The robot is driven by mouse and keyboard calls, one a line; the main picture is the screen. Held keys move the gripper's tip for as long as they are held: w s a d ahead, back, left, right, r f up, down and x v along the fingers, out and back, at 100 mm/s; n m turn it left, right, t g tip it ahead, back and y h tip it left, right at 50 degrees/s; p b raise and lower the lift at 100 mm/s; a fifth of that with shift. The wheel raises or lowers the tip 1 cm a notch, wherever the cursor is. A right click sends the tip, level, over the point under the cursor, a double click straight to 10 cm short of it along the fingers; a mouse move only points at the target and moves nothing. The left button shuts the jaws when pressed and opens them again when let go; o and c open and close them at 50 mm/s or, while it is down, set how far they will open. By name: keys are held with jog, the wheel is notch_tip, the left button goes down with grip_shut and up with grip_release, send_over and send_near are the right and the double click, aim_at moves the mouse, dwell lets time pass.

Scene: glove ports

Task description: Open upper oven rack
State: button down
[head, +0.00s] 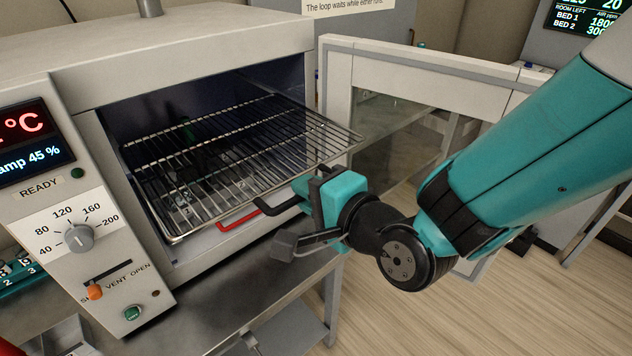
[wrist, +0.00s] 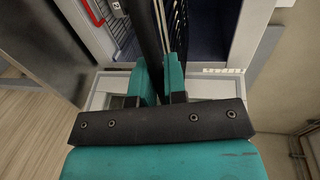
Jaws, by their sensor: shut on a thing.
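The upper oven rack (head: 235,150) is a shiny wire grid in the open oven (head: 200,70). Its front edge sticks out past the oven's mouth, toward my arm. A black handle (head: 272,208) is at its front. My gripper (head: 308,196) is shut on this handle. In the wrist view, a dark bar (wrist: 151,40) runs between the two fingers of my gripper (wrist: 160,80). The exact contact is partly hidden by the fingers. A red handle (head: 238,220) lies lower and to the left, and also shows in the wrist view (wrist: 95,12).
The oven door (head: 425,60) with its window stands open to the right, behind my arm. The control panel (head: 75,215) with dial and displays is left of the opening. A metal bench (head: 290,290) supports the oven. Wooden floor (head: 500,320) at the lower right is clear.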

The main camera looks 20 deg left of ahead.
jog(key=c, duration=1.2)
grip_release()
